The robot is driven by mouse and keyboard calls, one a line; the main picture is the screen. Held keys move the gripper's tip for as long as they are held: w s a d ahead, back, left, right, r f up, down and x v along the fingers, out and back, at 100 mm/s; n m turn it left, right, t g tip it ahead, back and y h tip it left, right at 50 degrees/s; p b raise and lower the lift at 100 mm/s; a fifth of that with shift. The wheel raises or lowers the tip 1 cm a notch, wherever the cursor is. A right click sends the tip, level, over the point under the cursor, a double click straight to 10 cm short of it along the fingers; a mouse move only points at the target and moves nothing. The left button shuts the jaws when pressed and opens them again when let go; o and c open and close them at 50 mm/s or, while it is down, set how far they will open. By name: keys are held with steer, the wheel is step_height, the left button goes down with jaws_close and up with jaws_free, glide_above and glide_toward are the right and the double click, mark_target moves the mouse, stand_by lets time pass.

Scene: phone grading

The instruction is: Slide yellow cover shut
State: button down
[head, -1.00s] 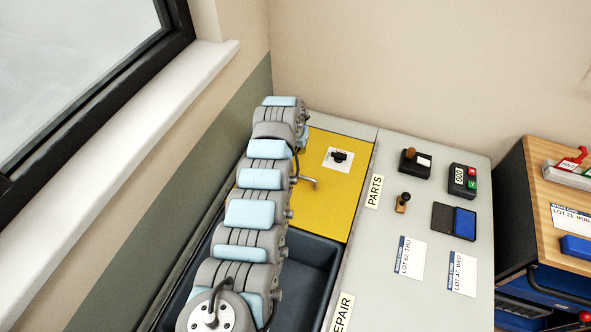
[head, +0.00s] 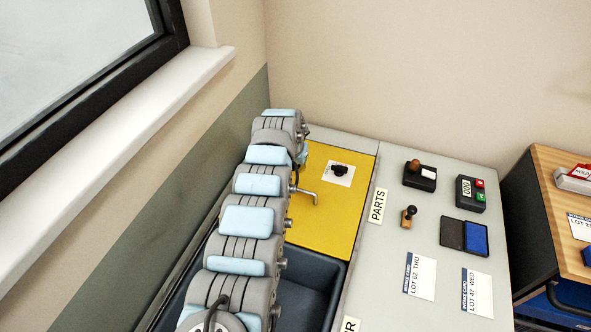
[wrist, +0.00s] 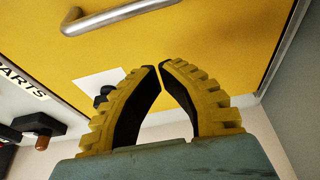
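The yellow cover (head: 330,225) lies over the back part of the dark blue bin (head: 318,275); the bin is open in front of it. A metal bar handle (head: 308,194) stands on the cover, partly beside my arm. It also shows at the top of the wrist view (wrist: 115,14). My gripper (wrist: 160,66) shows in the wrist view with its yellow-and-black fingertips nearly together and nothing between them. It appears apart from the handle, over the cover. In the head view my arm hides the gripper and the left part of the cover.
A black knob on a white card (head: 339,172) sits on the cover. A PARTS label (head: 377,206) lies to its right. The grey counter (head: 395,250) holds stamps, a blue ink pad (head: 476,238) and lot cards. A wall and window sill (head: 110,150) are close on the left.

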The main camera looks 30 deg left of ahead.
mark_target(299, 179)
steer(key=shift+b+x, duration=0.85)
steer(key=shift+b, duration=0.4)
steer(key=b+x, duration=0.4)
steer(key=b, duration=0.6)
steer(key=shift+f+b, duration=0.15)
steer(key=shift+b, duration=0.2)
steer(key=shift+s+r+p, duration=0.1)
steer(key=shift+r+p, duration=0.2)
steer(key=p, duration=0.3)
steer(key=shift+s+a+r, duration=0.2)
steer(key=shift+s, duration=0.05)
steer(key=shift+p, duration=0.5)
steer(key=shift+s+d+p, duration=0.1)
steer(key=shift+s+p, duration=0.1)
steer(key=shift+p, duration=0.2)
steer(key=shift+s+p, duration=0.15)
steer(key=shift+p, duration=0.65)
steer(key=shift+s+d+p, duration=0.1)
steer(key=shift+s+p, duration=0.05)
steer(key=shift+p, duration=0.65)
steer(key=shift+s+d+r+p, duration=0.15)
steer(key=shift+s+r+p, duration=0.1)
steer(key=shift+p, duration=1)
